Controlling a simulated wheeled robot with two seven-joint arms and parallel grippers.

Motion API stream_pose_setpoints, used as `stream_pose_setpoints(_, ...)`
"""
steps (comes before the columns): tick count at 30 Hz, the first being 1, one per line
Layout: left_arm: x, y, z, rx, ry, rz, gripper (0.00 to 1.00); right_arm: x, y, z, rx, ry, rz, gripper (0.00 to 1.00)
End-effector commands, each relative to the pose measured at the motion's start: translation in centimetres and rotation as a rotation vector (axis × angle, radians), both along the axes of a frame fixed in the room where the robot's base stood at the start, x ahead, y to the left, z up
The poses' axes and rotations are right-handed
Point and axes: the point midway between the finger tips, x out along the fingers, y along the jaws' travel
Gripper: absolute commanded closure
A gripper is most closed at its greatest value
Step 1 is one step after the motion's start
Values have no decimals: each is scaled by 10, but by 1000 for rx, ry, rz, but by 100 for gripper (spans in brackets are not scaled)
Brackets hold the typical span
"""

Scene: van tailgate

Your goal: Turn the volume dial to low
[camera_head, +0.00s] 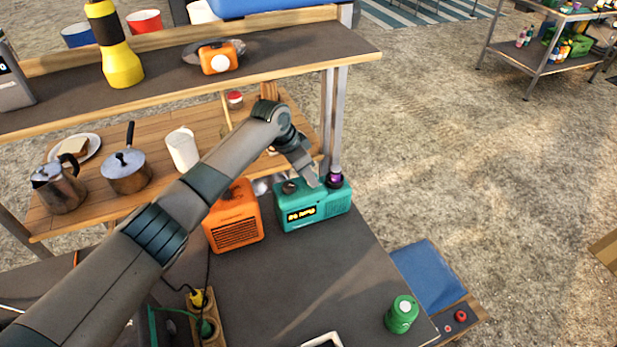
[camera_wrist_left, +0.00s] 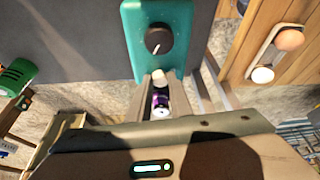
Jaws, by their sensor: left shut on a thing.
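A teal radio (camera_head: 325,205) with a lit yellow display stands on the dark counter, its lettering too small to read surely. A black dial (camera_head: 290,187) sits on its top at the left; in the left wrist view this dial (camera_wrist_left: 158,38) shows a white pointer mark. My left gripper (camera_head: 313,181) reaches down to the radio's top, right of the black dial. In the left wrist view its fingers (camera_wrist_left: 160,88) close around a small pale knob (camera_wrist_left: 160,76) at the radio's edge. Whether this knob is the volume dial cannot be told. My right gripper is out of view.
An orange speaker-like box (camera_head: 233,225) stands close left of the radio. A purple-and-black item (camera_head: 335,179) is just behind the radio's right end, near a metal post (camera_head: 336,120). A green canister (camera_head: 402,314) stands at the counter's front right. The middle counter is clear.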

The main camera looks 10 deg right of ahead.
Motion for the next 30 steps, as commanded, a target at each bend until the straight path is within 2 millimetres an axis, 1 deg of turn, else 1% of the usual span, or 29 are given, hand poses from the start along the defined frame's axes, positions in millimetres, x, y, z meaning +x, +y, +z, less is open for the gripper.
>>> stream_pose_setpoints(13,0,0,0,0,-1,-15,100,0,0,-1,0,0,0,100)
stream_pose_setpoints(14,0,0,0,0,-1,-15,77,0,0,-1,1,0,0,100)
stream_pose_setpoints(15,0,0,0,0,-1,-15,67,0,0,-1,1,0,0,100)
stream_pose_setpoints(16,0,0,0,0,-1,-15,62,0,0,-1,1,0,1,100)
stream_pose_setpoints(25,0,0,0,0,0,-14,62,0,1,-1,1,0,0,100)
stream_pose_setpoints(30,0,3,6,-1,-2,-14,62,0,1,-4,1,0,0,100)
